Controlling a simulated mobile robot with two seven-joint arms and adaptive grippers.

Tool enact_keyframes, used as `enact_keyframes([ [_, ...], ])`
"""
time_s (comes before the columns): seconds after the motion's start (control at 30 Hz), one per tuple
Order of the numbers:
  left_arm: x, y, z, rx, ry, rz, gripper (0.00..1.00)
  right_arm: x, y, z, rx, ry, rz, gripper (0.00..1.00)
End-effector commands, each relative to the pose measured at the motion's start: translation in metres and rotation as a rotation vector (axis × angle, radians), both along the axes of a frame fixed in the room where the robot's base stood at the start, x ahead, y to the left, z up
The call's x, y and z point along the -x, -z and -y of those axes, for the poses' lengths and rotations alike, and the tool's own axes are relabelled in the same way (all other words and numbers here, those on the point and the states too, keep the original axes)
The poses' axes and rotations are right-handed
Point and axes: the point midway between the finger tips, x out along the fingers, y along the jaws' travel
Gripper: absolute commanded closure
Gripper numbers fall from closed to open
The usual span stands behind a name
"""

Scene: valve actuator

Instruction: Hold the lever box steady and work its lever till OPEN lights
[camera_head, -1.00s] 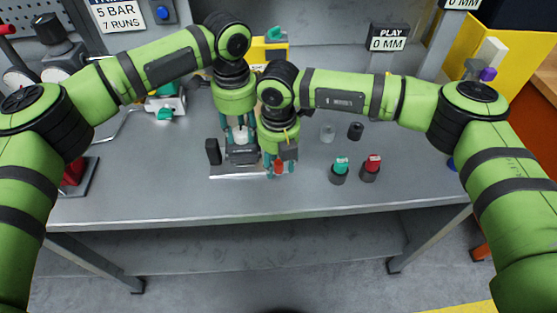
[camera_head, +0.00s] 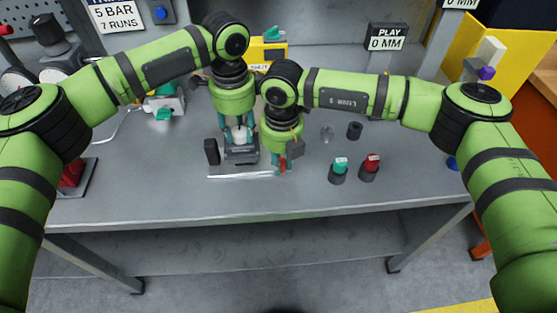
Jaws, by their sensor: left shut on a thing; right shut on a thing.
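The lever box (camera_head: 242,155) is a dark grey box on a pale plate on the bench, at the middle of the head view. My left gripper (camera_head: 239,137) points down at it from behind, its teal fingers shut around the whitish upper part of the box. A red lever grip (camera_head: 283,164) shows at the right side of the box. My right gripper (camera_head: 281,162) is shut on this grip, and its fingers hide part of it. A yellow display unit (camera_head: 268,49) stands behind the arms; its small panel seems to read SHUT, partly covered by my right arm.
A black block (camera_head: 212,151) stands just left of the box. A teal-topped knob (camera_head: 339,170) and a red-topped knob (camera_head: 370,167) stand to the right, with a small black cylinder (camera_head: 354,130) behind. The bench front is clear.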

Motion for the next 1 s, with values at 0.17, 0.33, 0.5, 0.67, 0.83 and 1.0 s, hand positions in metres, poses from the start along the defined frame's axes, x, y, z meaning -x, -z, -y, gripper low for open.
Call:
enact_keyframes([
  [0.17,0.0,0.002,-0.001,-0.002,-0.001,-0.003,1.0,-0.002,0.001,0.01,0.003,-0.148,0.0,1.0],
  [0.33,0.001,0.002,-0.001,-0.002,-0.001,-0.003,1.0,-0.006,0.001,0.019,0.004,-0.309,0.0,1.0],
  [0.5,0.001,0.002,0.0,-0.001,0.0,-0.004,1.0,-0.011,0.001,0.028,0.005,-0.469,-0.001,1.0],
  [0.67,0.001,0.002,0.0,-0.001,0.0,-0.004,1.0,-0.017,0.001,0.035,0.006,-0.622,-0.001,1.0],
  [0.83,0.001,0.002,0.0,-0.001,0.0,-0.004,1.0,-0.025,0.001,0.041,0.006,-0.781,0.0,1.0],
  [1.0,0.001,0.003,0.0,-0.001,0.0,-0.005,1.0,-0.032,0.001,0.046,0.008,-0.927,0.0,1.0],
])
